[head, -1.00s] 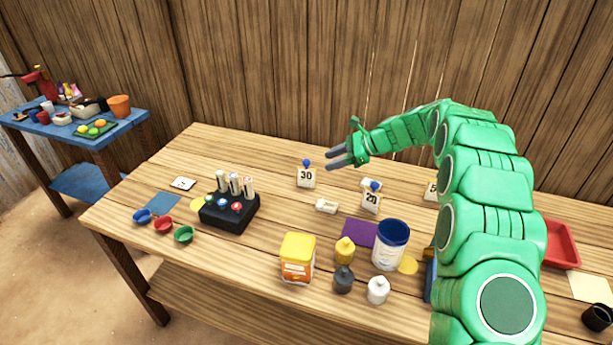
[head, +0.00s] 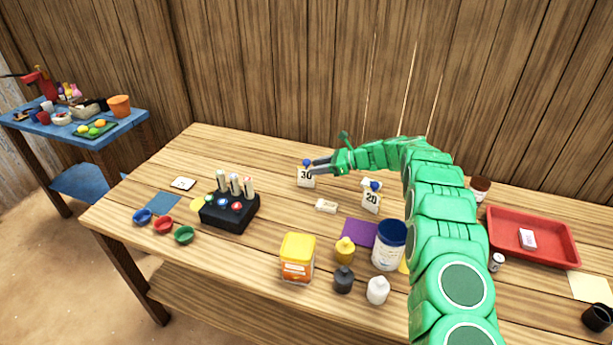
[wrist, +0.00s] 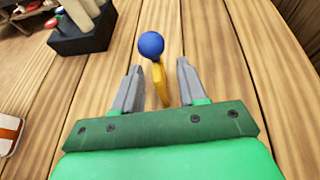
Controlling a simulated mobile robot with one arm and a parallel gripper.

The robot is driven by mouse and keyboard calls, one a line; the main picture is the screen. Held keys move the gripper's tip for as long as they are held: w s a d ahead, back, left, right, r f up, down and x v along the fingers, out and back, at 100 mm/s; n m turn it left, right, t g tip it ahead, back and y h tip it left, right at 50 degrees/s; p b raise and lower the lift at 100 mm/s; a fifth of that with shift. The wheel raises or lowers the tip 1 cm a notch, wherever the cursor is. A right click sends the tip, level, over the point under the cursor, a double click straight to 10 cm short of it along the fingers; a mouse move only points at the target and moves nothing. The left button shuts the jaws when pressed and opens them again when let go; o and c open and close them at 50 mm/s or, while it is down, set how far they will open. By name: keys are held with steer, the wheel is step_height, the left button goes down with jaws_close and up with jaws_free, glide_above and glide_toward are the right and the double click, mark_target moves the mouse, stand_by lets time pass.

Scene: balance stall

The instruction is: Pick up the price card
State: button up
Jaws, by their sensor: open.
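A white price card marked 30 (head: 305,180), topped by a blue ball, stands upright at the back middle of the table. My gripper (head: 314,166) reaches it from the right, and its fingers overlap the card's upper right part in the head view. In the wrist view my gripper (wrist: 160,74) is open. A card seen edge-on (wrist: 159,85), with a blue ball on top, shows between its two grey fingers with gaps on both sides. A second price card marked 20 (head: 371,201), also with a blue ball, stands to the right, in front of my arm.
A black holder (head: 229,217) with several upright white sticks stands left of the card. A small white block (head: 326,206) lies in front of it. A yellow-lidded tub (head: 297,261), a blue-lidded jar (head: 389,249) and small bottles stand nearer. A red tray (head: 552,245) is at right.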

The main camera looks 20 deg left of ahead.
glide_above(302, 186)
steer(key=f, duration=0.3)
steer(key=shift+w+d, duration=0.25)
steer(key=shift+d, duration=0.05)
steer(key=shift+a+f, duration=0.1)
steer(key=shift+a, duration=0.3)
jaws_close()
